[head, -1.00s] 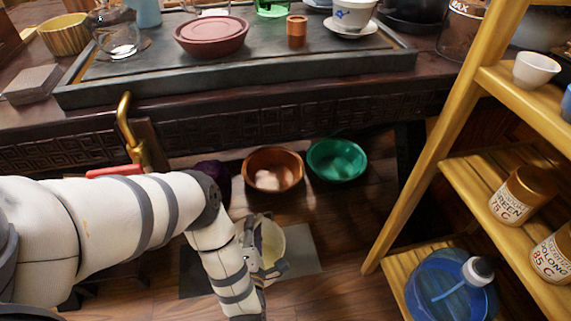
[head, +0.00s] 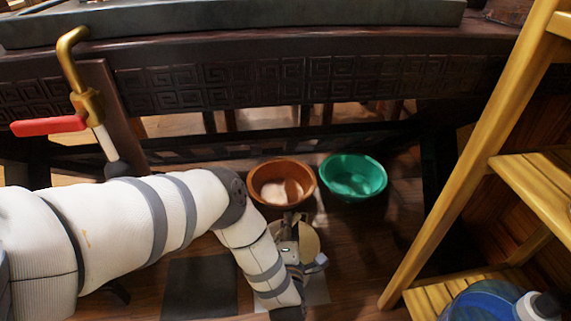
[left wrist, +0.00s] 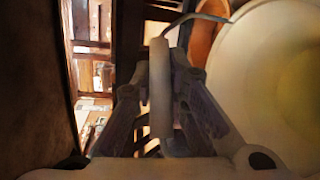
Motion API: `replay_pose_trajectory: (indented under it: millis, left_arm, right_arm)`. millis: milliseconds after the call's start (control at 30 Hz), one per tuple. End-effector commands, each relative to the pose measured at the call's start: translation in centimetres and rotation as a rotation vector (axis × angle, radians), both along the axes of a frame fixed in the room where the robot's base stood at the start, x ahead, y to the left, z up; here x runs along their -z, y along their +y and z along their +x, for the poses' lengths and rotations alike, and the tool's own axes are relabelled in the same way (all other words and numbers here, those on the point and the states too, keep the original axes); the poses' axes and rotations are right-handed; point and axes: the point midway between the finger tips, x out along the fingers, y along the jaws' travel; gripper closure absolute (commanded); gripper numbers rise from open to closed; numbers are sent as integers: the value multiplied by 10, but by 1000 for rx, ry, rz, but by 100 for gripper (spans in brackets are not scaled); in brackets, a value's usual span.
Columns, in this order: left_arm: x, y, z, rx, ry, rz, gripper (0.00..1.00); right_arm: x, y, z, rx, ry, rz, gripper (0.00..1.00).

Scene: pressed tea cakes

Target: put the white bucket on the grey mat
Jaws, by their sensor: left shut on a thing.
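The white bucket (head: 310,243) is low in front of the bowls in the head view, partly hidden by my left gripper (head: 290,238). In the left wrist view the bucket (left wrist: 275,85) fills the right side, with its wire handle (left wrist: 207,17) arching up to a pale grip (left wrist: 160,85). My left gripper (left wrist: 160,100) is shut on that grip, beside the bucket. My right gripper is not in view.
A dark mat (head: 200,288) lies on the floor left of my forearm. A brown bowl (head: 281,170) and a green bowl (head: 352,178) stand just behind the bucket. A wooden shelf (head: 450,165) is on the right. A red-handled tap (head: 50,126) is at the left, before the carved table.

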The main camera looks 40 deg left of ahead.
Motion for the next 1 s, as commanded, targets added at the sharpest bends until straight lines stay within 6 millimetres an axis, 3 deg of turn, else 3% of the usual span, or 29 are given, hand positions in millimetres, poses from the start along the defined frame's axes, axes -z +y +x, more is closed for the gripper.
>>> replay_pose_trajectory:
  millis: [67,233,600,633,700,1000]
  left_arm:
    - [9,1,8,-2,-9,3,100]
    - [36,1,6,-1,-6,4,100]
    - [35,1,7,-1,-12,4,100]
    - [38,0,5,1,-2,0,84]
    - [38,0,5,1,-2,-1,68]
    - [37,0,5,0,-3,0,66]
  right_arm:
    - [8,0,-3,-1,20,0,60]
    - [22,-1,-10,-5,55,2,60]
    - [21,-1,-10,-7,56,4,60]
    - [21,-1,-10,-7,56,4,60]
    - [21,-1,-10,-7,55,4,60]
    - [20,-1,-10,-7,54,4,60]
